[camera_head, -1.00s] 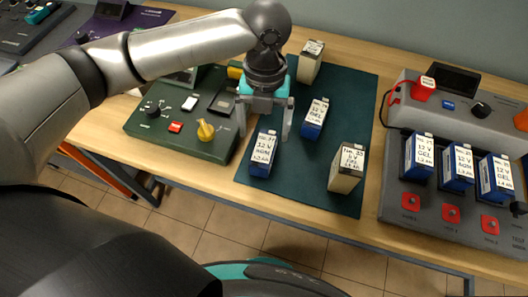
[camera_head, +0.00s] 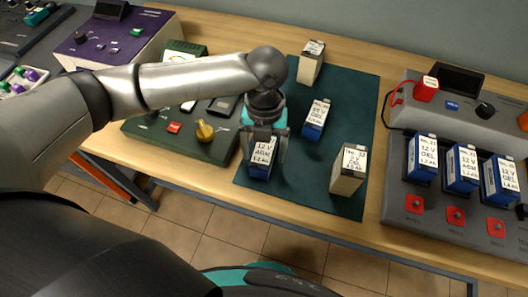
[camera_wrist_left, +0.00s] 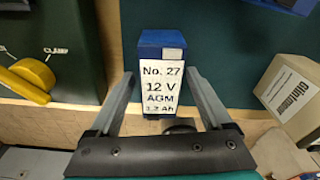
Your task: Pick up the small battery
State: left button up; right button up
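A small blue battery (camera_head: 260,171) with a white label stands near the front left of the dark green mat (camera_head: 300,187). In the left wrist view this battery (camera_wrist_left: 161,85) reads No. 27, 12 V AGM. My left gripper (camera_head: 264,156) is above it, pointing down, with one finger on each side of it. In the left wrist view the fingers of the gripper (camera_wrist_left: 163,84) are spread, with narrow gaps showing beside the battery. Another blue battery (camera_head: 315,118) stands farther back on the mat. My right gripper is not in view.
Beige batteries stand at the mat's back (camera_head: 310,66) and front right (camera_head: 347,172). A green device with a yellow knob (camera_head: 204,131) is close on the left. A grey test station (camera_head: 440,206) holding several blue batteries is on the right.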

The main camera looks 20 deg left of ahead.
pick_arm(q)
grip_shut()
dwell(0.5)
